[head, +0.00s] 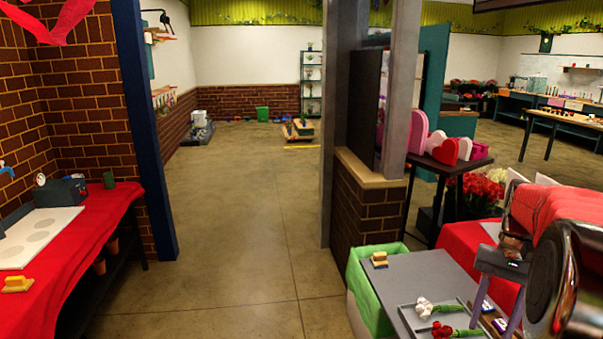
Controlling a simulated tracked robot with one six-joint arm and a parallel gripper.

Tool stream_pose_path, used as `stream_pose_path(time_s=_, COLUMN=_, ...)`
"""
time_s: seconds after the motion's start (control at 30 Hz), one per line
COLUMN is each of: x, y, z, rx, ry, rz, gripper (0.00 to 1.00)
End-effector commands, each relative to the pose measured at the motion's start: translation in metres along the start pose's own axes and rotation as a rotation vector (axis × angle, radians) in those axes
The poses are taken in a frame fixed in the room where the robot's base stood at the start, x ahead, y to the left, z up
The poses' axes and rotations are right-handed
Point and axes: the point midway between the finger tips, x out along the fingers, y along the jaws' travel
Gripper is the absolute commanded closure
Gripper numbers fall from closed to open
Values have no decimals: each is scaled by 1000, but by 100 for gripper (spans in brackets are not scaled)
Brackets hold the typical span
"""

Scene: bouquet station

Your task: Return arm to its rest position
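My gripper (492,318) is at the lower right of the head view, pointing down over the right end of a grey table (425,269). Its two fingers stand apart, and I see nothing held between them. My arm comes in from the right edge, with a large dark rounded part close to the camera. The arm is partly cut off by the picture's edge.
A tray (408,318) with a white flower (424,307) and a red flower (441,330) lies left of my gripper. Open floor (235,230) lies between the brick pillar and the red-draped bench (95,235).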

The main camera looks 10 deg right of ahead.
Motion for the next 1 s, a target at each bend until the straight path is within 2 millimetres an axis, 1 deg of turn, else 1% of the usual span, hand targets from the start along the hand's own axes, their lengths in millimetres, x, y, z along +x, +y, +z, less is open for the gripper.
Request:
stream_pose_path(time_s=0.03, x=8, y=0, z=-3, rx=-2, ry=6, rz=0, gripper=57)
stream_pose_path(time_s=0.13, x=22, y=1, z=-4, rx=-7, ry=34, rz=1, gripper=57)
stream_pose_path(time_s=0.23, x=30, y=-3, z=1, rx=-22, ry=75, rz=4, gripper=57)
stream_pose_path(time_s=0.37, x=35, y=-14, z=11, rx=-54, ry=130, rz=11, gripper=57)
stream_pose_path(time_s=0.57, x=40, y=-37, z=35, rx=-125, ry=229, rz=23, gripper=57)
stream_pose_path(time_s=1.0, x=49, y=-87, z=103, rx=-314, ry=446, rz=32, gripper=57)
